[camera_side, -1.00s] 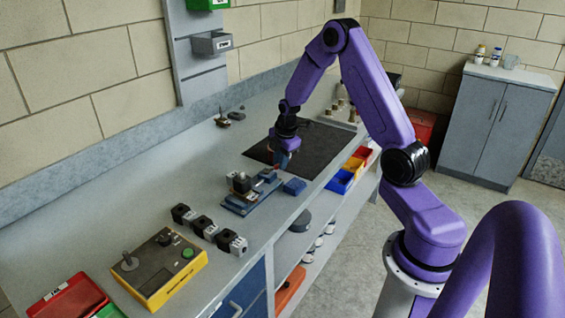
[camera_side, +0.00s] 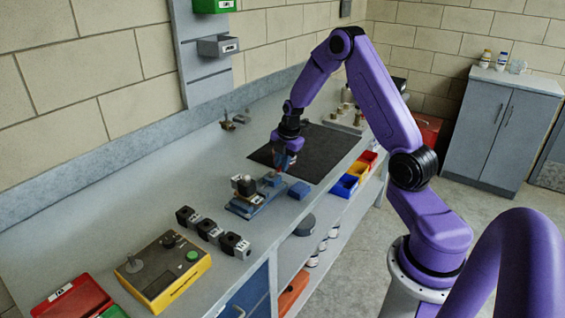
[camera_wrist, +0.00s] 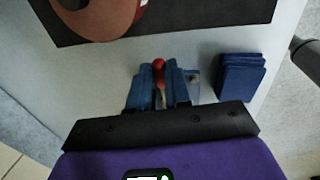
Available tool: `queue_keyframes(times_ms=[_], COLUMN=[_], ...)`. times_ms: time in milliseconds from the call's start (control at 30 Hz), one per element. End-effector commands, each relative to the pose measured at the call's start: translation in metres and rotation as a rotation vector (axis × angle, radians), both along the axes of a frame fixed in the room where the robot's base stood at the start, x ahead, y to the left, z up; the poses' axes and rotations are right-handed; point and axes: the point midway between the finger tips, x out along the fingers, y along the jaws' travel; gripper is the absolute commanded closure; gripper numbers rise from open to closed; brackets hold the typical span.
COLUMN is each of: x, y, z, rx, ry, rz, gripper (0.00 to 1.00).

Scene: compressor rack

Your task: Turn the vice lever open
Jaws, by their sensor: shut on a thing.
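The vice (camera_side: 247,206) has a blue base and stands on the bench, with a dark block on a pale piece (camera_side: 243,186) at its top. My gripper (camera_side: 285,163) points down just beyond the vice's far end. In the wrist view my gripper's blue fingers (camera_wrist: 158,88) are closed around the lever (camera_wrist: 158,66), whose red knob shows between the fingertips. The rest of the lever is mostly hidden by the fingers, so its angle is hard to tell.
A stack of blue plates (camera_wrist: 240,77) lies right of my fingers, near the bench edge. A black mat (camera_side: 318,150) lies beyond. A reddish-brown round thing (camera_wrist: 100,18) shows over the mat in the wrist view. Dark blocks (camera_side: 210,230) and a yellow control box (camera_side: 165,268) stand nearer.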

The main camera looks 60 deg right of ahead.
Motion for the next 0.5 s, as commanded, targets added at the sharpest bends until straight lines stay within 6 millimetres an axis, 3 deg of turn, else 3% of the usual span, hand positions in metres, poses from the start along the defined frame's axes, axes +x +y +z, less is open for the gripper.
queue_keyframes(times_ms=[33, 67, 100, 133, 500], x=[0.0017, 0.0017, 0.0016, 0.0015, 0.0001], y=[0.0002, 0.0003, 0.0003, 0.0003, 0.0001], z=[0.0011, 0.0010, 0.0009, 0.0009, 0.0044], rx=[-0.002, -0.002, -0.002, -0.001, -0.001], ry=[-0.005, -0.005, -0.005, -0.004, -0.003], rz=[0.003, 0.003, 0.002, 0.002, 0.000], gripper=[1.00, 0.73, 0.60, 0.57, 0.57])
